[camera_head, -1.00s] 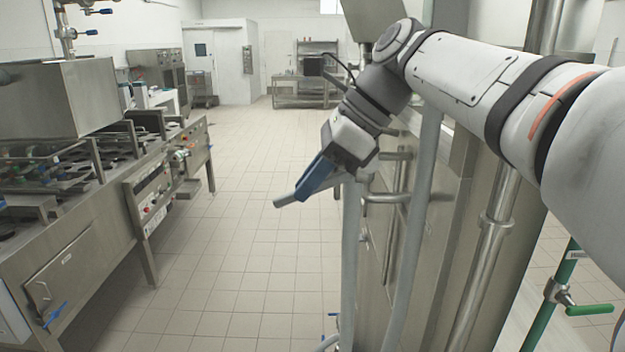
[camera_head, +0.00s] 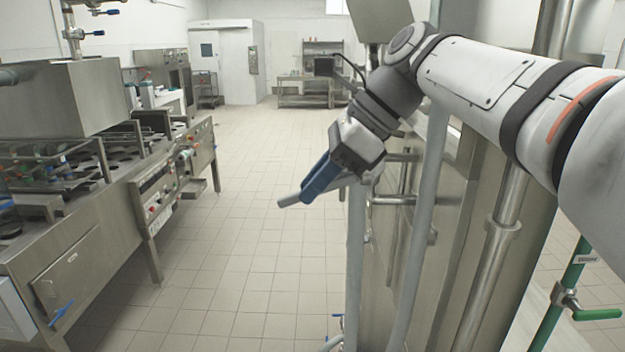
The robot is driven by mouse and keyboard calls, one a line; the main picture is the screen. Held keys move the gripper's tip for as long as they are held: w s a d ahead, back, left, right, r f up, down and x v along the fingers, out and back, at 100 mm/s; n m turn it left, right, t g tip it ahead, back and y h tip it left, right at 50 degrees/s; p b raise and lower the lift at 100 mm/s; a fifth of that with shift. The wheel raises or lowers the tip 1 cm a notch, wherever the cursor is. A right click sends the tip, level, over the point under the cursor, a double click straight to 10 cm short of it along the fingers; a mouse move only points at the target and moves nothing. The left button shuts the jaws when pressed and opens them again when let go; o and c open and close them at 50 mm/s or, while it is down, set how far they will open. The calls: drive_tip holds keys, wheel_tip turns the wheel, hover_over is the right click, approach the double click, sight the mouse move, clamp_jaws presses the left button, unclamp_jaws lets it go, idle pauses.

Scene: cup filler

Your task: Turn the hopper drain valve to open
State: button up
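The cup filler machine (camera_head: 75,262) stands on the left with a steel hopper box (camera_head: 60,98). Blue-handled valves show at upper left (camera_head: 105,12) and lower left (camera_head: 62,312). A green-handled valve (camera_head: 597,314) is at lower right. The tiled floor (camera_head: 245,240) between is clear.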

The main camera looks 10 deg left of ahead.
drive_tip(key=s+p+v, duration=0.1)
drive_tip(key=p+v, duration=0.4)
drive_tip(key=v, duration=0.3)
drive_tip(key=shift+r, duration=0.2)
drive_tip(key=shift+w, duration=0.15)
drive_tip(key=shift+c, duration=0.2)
